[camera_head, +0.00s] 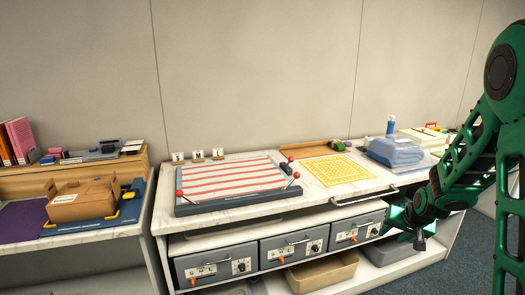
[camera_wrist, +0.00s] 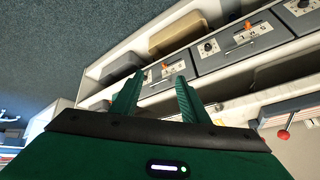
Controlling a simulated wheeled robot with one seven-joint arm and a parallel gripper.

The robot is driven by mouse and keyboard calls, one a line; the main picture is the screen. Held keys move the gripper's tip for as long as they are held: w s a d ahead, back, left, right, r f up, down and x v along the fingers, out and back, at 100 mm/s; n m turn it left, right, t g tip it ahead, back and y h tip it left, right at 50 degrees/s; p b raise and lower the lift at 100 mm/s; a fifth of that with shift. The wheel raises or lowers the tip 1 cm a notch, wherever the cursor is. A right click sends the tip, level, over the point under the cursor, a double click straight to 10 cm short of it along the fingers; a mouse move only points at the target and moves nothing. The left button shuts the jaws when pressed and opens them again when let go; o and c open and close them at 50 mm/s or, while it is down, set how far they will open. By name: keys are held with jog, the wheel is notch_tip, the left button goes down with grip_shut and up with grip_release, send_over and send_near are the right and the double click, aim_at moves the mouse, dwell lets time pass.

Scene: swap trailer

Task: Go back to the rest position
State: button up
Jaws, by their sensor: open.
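My gripper (camera_head: 422,236) hangs at the right in the head view, at the end of my green arm. It is in front of the workbench, below the level of its top. In the wrist view my gripper (camera_wrist: 158,90) shows two green fingers set apart with nothing between them. The workbench drawers and shelf appear beyond the fingers there. No object is held.
The workbench (camera_head: 160,217) carries a red-striped board (camera_head: 230,178), a yellow-patterned mat (camera_head: 336,170) and folded blue cloth (camera_head: 395,152). Grey drawer boxes (camera_head: 213,266) sit under its top. A side bench at left holds a brown box (camera_head: 82,200). Carpeted floor (camera_head: 466,262) is clear at right.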

jog(key=s+r+g, duration=0.2)
jog(key=s+r, duration=0.1)
jog(key=s, duration=0.9)
jog(key=s+a+r+m+g, duration=0.1)
jog(key=s+r, duration=0.3)
jog(key=s, duration=0.9)
jog(key=s+a+r+g+y, duration=0.1)
jog(key=s+r+g, duration=0.2)
jog(key=s, duration=1)
jog(key=shift+s+r+g, duration=0.25)
jog(key=shift+r+g, duration=0.05)
jog(key=shift+r, duration=0.35)
jog(key=shift+w+f, duration=0.25)
jog(key=shift+w, duration=0.4)
